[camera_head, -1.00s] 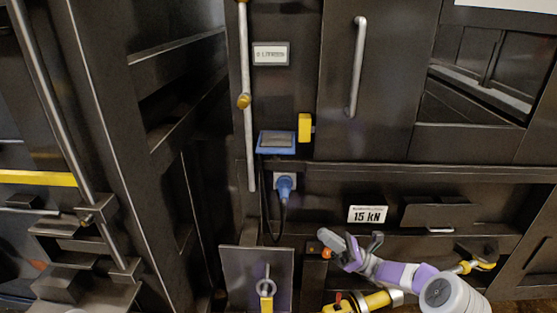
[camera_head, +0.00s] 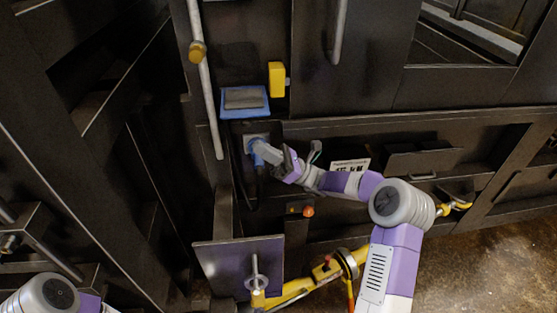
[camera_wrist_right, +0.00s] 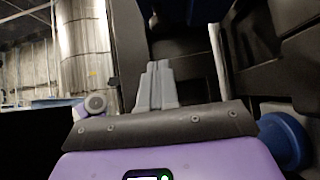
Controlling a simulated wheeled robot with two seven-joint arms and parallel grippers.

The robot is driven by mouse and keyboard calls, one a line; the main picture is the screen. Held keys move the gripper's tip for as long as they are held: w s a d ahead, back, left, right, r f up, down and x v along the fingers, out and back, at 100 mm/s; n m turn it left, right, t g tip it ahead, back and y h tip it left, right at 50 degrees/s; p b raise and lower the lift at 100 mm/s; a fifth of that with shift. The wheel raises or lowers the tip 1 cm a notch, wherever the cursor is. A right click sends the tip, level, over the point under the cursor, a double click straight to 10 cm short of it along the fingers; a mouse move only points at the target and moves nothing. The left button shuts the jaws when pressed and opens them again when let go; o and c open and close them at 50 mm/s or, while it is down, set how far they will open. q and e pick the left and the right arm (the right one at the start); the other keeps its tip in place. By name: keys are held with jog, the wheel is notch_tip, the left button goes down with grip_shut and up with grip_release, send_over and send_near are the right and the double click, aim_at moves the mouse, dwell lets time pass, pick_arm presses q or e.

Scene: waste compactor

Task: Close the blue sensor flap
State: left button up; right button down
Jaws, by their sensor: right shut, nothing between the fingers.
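The wrist view shows the right fingers (camera_wrist_right: 157,70) together and empty.
A yellow block (camera_head: 276,79) sits just right of the flap. A black cable hangs from the plug area. A round blue part (camera_wrist_right: 284,140) is close by at lower right in the wrist view.

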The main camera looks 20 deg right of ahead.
aim_at(245, 126)
jog(key=shift+w+a+r+b, duration=0.15)
jog(key=shift+a+r+b, duration=0.05)
jog(key=shift+r, duration=0.95)
jog(key=shift+w+a+r+b, duration=0.1)
jog(key=shift+a+r+b, duration=0.05)
jog(key=shift+r, duration=1)
